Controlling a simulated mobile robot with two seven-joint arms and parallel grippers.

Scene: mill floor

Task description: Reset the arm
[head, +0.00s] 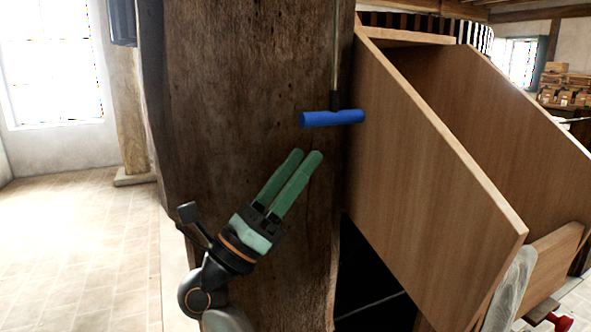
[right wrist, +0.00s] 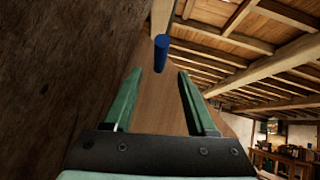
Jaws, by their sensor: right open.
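My right gripper (head: 310,153) has green fingers and points up and to the right in the head view, in front of a dark wooden post. In the right wrist view its two fingers (right wrist: 158,78) stand apart with nothing between them. A blue T-shaped handle (head: 332,118) hangs on a thin metal rod just above the fingertips in the head view. The handle also shows in the right wrist view (right wrist: 161,53), beyond the fingers, and does not appear to be held. My left gripper is in neither view.
The thick dark post (head: 250,90) stands close behind my right gripper. A slanted wooden chute (head: 430,170) with tall side boards is on the right. The tiled floor (head: 80,240) on the left is clear. Boxes (head: 565,88) sit at the far right.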

